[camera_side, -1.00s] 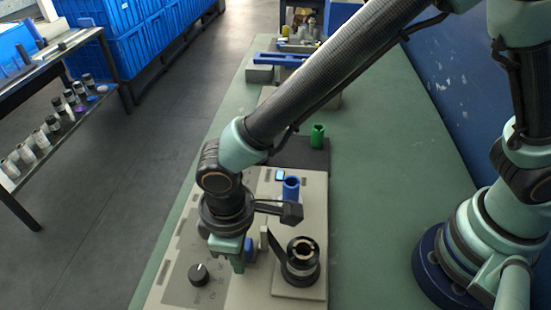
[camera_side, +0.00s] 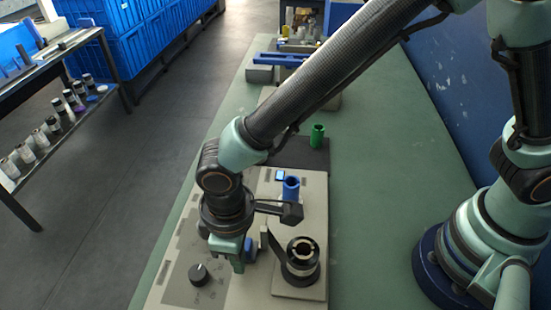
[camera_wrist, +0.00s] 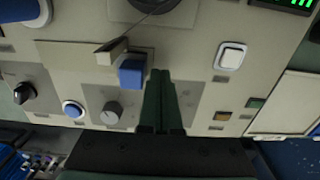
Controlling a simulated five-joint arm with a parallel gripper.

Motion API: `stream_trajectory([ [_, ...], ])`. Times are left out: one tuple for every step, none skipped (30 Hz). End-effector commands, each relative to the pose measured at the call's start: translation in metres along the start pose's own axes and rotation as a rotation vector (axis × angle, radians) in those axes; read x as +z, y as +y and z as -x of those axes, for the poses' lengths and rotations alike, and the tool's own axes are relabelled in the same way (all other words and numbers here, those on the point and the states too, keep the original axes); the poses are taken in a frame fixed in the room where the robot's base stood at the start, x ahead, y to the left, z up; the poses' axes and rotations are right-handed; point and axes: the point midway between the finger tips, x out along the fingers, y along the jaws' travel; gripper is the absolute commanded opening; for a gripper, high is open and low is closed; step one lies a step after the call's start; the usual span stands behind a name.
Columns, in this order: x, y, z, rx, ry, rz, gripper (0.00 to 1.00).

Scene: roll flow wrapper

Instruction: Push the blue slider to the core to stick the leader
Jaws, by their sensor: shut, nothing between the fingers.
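The blue slider (camera_side: 250,250) shows as a small block just right of my gripper (camera_side: 239,268) in the side view, partly hidden by it. In the wrist view the slider (camera_wrist: 131,72) is just left of my gripper's closed fingertips (camera_wrist: 161,73); I cannot tell whether they touch. The fingers are shut and empty, pointing down at the panel. A thin dark strip, apparently the leader (camera_side: 276,246), stands between slider and core.
A black knob (camera_side: 199,274) is left of my gripper on the beige panel. A blue cylinder (camera_side: 291,188) and a green cylinder (camera_side: 318,136) stand farther back. A white rocker switch (camera_wrist: 230,56) is to the right in the wrist view.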

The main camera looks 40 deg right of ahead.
Motion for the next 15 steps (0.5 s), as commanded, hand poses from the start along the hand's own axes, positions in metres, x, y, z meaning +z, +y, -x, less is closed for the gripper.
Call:
stream_trajectory([
  [0.0,0.001,0.0,0.0,0.0,-0.001,0.0],
  [0.0,0.002,0.0,0.0,0.0,-0.001,0.0],
  [0.0,0.004,0.0,0.0,0.0,-0.002,0.0],
  [0.0,0.006,0.0,0.0,0.0,-0.002,0.0],
  [0.0,0.007,0.0,0.0,0.0,-0.002,0.0],
  [0.0,0.009,0.0,0.0,0.0,-0.002,0.0],
  [0.0,0.011,0.0,0.0,0.0,-0.002,0.0],
  [0.0,0.013,0.0,0.0,0.0,-0.002,0.0],
  [0.0,0.015,0.0,0.0,0.0,-0.002,0.0],
  [0.0,0.017,0.0,0.0,0.0,-0.002,0.0],
  [0.0,0.018,0.0,0.0,0.0,-0.003,0.0],
  [0.0,0.021,0.0,0.0,0.0,-0.002,0.0],
  [0.0,0.022,0.0,0.0,0.0,-0.002,0.0],
  [0.0,0.024,0.0,0.0,0.0,-0.002,0.0],
  [0.0,0.026,0.0,0.0,0.0,-0.002,0.0],
])
